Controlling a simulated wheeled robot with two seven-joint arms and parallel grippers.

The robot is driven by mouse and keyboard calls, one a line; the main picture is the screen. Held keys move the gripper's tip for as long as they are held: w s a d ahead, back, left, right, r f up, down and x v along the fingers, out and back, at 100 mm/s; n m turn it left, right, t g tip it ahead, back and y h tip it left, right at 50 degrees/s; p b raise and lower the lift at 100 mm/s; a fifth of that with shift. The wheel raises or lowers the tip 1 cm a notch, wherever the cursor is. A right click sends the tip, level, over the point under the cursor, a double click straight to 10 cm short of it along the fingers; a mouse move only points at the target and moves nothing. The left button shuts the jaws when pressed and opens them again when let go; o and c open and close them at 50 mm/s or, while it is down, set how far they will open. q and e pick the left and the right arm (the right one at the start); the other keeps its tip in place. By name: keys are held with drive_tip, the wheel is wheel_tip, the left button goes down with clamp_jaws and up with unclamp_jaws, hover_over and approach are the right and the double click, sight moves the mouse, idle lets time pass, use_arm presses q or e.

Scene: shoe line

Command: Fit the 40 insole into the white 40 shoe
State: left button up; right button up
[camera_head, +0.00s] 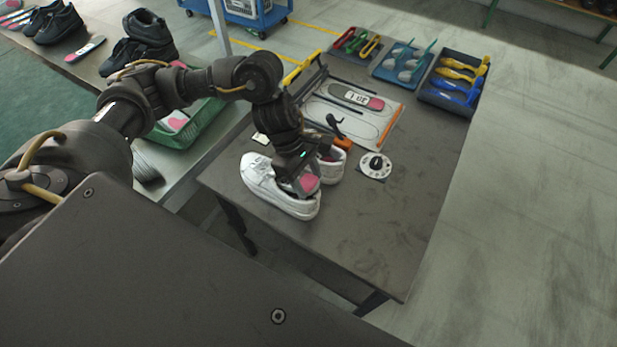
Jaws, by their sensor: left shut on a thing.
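Two white shoes stand on the dark table. The front white shoe (262,186) lies with its opening under my left gripper. The second white shoe (333,167) is behind it to the right, partly covered by the gripper. My left gripper (300,182) points down at the front shoe's opening. It is shut on an insole with a pink part (308,184) showing at the opening. Most of this insole is hidden by the gripper and the shoe, so I cannot tell how far in it sits. No size mark is readable on the shoes. My right gripper is not in view.
A board (392,127) with outlines holds a grey and pink insole (357,97). A white dial disc (375,165) lies nearby. Tool trays line the table's far edge, including a dark tray (425,97). A green crate (188,131) stands left. The table's front right is clear.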

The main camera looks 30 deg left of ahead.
use_arm(q)
drive_tip(key=shift+s+a+f, duration=0.1)
drive_tip(key=shift+f, duration=0.15)
drive_tip(key=o, duration=1.1)
drive_tip(key=shift+c, duration=0.2)
drive_tip(key=shift+r, duration=0.25)
drive_tip(key=shift+r+p, duration=0.55)
drive_tip(key=shift+r, duration=0.75)
drive_tip(key=shift+r, duration=0.1)
wheel_tip(320, 180, up, 7)
drive_tip(key=p, duration=0.4)
